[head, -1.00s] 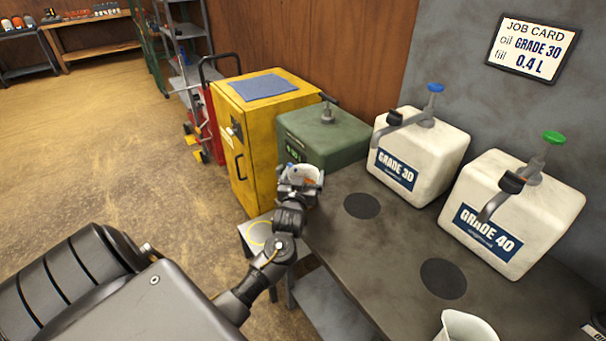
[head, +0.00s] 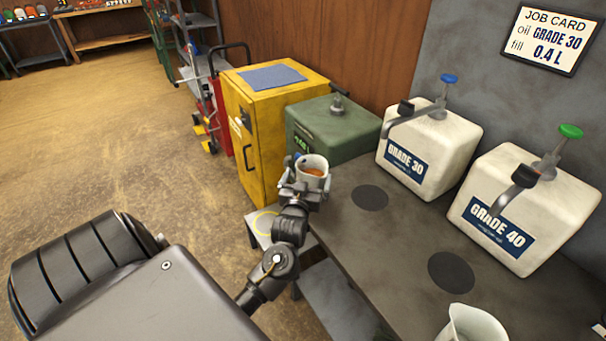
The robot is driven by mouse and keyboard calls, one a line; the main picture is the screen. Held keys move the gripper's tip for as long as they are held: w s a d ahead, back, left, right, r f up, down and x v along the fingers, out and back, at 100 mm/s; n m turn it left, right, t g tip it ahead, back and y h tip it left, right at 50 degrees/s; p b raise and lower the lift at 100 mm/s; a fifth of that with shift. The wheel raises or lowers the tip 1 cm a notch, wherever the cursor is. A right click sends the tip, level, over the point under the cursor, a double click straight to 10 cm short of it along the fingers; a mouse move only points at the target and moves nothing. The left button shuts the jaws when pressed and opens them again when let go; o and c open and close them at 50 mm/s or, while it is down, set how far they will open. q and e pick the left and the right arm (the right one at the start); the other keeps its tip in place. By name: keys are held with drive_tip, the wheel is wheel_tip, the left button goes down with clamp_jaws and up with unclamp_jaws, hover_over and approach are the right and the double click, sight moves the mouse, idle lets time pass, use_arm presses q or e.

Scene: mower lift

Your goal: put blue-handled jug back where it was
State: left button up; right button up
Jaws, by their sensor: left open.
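A pale jug (head: 314,166) with orange-brown contents is upright at the left end of the workbench, in front of the green can. A small blue part at its left side may be its handle. My left gripper (head: 304,184) is open at the near side of this jug, its jaws very close to it. I cannot tell whether they touch it, and the gripper hides the jug's lower part and what is beneath it. A second pale jug (head: 472,326) is cut off by the bottom edge. My right gripper is not in view.
The dark workbench (head: 400,234) has two black round spots (head: 370,197) (head: 451,272). Behind them stand the GRADE 30 can (head: 430,150) and GRADE 40 can (head: 525,208), with taps. A green can (head: 335,128), a yellow cabinet (head: 262,130) and a low stand with a yellow ring (head: 265,224) are near the gripper.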

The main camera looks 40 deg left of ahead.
use_arm(q)
drive_tip(key=v, duration=0.6)
drive_tip(key=shift+b, duration=0.4)
